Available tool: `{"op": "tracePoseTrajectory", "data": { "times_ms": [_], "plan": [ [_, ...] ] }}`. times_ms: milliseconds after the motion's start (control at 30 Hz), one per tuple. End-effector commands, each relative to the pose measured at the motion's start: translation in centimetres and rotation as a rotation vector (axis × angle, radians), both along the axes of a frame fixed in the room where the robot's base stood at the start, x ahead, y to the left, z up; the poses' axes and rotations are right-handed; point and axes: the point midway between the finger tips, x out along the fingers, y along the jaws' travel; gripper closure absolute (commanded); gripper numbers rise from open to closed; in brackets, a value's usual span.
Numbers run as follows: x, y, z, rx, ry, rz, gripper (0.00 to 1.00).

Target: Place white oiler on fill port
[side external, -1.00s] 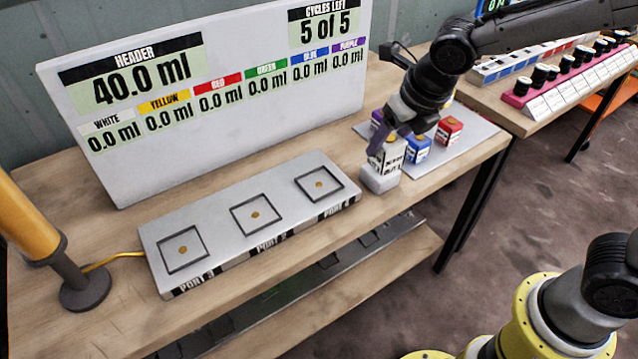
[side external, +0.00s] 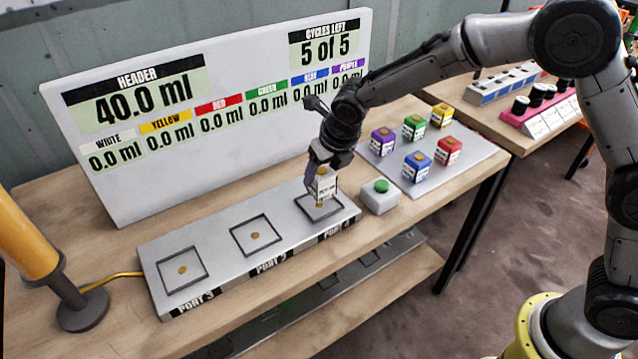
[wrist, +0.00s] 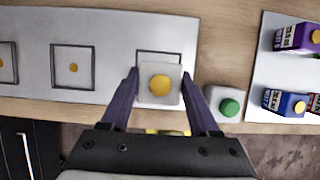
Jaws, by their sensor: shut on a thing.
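My gripper (side external: 318,180) is shut on the white oiler (side external: 325,187), a small white block with dark print on its side.
A green button on a white box (side external: 380,196) stands just right of the plate. Purple (side external: 382,140), green, yellow, blue (side external: 417,166) and red oilers stand on a grey mat (side external: 470,165). A display board (side external: 230,110) rises behind the plate. A yellow post (side external: 30,235) stands left.

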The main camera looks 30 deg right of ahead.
Motion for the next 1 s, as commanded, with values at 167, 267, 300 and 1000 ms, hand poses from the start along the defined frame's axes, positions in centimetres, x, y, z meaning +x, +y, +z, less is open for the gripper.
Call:
{"op": "tracePoseTrajectory", "data": {
  "times_ms": [167,267,300,1000],
  "plan": [
    [0.7,0.2,-0.9,0.000,0.000,0.000,0.99],
    [0.6,0.2,-2.4,-0.001,0.003,0.000,0.99],
    [0.7,0.2,-2.9,-0.001,0.002,0.000,0.99],
    [0.7,0.2,-4.1,0.000,0.000,0.000,0.08]
  ]
}}
